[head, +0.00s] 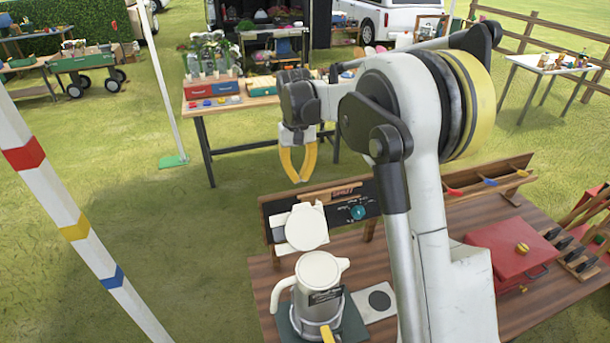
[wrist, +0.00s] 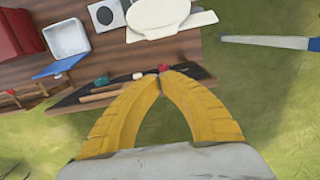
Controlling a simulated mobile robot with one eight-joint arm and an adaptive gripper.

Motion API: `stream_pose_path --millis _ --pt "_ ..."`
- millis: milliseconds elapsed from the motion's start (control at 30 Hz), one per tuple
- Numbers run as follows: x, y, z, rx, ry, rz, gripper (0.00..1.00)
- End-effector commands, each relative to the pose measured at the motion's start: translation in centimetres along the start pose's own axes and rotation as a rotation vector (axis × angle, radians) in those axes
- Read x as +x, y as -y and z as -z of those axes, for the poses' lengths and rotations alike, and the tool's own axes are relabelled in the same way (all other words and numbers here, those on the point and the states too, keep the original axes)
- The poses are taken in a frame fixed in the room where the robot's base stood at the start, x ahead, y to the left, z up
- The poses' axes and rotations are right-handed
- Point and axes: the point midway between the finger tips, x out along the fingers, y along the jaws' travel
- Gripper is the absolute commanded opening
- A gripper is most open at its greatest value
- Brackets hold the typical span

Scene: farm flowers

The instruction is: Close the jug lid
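The cream jug (head: 318,296) stands upright on a dark square base on the wooden table, its handle at left and its spout at right. Its top looks pale and smooth; I cannot tell whether the lid is down. A pale round piece with flat parts (head: 305,226) shows just behind it; I cannot tell if this is the raised lid. Pale round and long flat shapes (wrist: 170,28) show at the top of the wrist view. My gripper (head: 299,180) is above and beyond the jug, apart from it. Its yellow fingers (wrist: 161,73) meet at the tips, with nothing visibly held.
A black sign board (head: 358,212) stands along the table's far edge, below my gripper. A red box (head: 508,252) is on the right of the table. A white plate with a dark disc (head: 377,303) lies beside the jug. Grass is open at left, past a striped pole (head: 72,220).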

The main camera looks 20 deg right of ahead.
Motion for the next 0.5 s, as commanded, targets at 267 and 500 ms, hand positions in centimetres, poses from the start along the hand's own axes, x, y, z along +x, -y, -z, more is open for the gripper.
stream_pose_path --millis 267,500 --pt "6.1 0.0 0.0 0.0 -0.001 0.0 0.0" --pt "7.0 0.0 -2.2 0.0 -0.001 0.0 0.0"
